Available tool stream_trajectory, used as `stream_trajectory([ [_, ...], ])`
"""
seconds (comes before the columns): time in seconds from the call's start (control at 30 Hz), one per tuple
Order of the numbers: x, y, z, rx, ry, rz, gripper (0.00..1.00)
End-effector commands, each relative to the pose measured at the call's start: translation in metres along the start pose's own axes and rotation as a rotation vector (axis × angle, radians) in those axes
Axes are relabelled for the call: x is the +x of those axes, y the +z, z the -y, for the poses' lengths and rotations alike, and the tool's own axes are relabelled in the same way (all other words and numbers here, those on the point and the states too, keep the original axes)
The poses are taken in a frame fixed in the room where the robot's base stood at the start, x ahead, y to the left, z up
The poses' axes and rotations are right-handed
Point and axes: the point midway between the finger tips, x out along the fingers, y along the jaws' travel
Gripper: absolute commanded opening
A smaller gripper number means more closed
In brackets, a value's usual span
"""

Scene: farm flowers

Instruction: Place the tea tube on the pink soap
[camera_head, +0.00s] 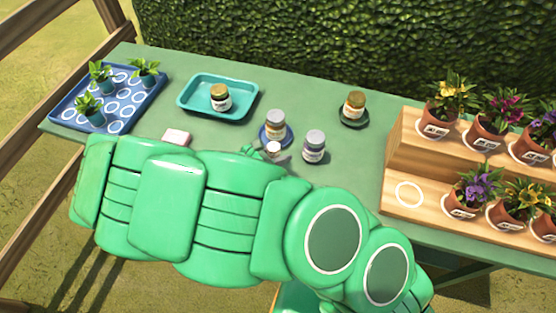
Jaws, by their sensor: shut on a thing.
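The pink soap (177,137) is a pale pink block lying on the green table, just beyond my arm at the left. A small white tube with a brownish top, seemingly the tea tube (273,148), shows at the far edge of my arm. My gripper (272,155) is mostly hidden behind my arm. Its visible tip is shut around this small tube, right of the soap. The lower part of the tube is hidden, so I cannot tell its height above the table.
A jar stands on a blue saucer (264,139), with another jar (314,146) to its right. A teal tray (186,109) holds a jar. A dark saucer (342,120) holds another. A blue tray (128,125) with seedlings is left; a wooden flower stand (395,165) is right.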

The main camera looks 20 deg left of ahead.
Motion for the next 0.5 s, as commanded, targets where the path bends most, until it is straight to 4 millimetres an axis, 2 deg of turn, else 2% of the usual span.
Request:
stream_trajectory([
  [0.2, -0.01, 0.022, -0.001, 0.003, 0.003, -0.001, 0.09],
  [0.5, -0.014, 0.032, -0.001, 0.001, 0.002, -0.002, 0.09],
])
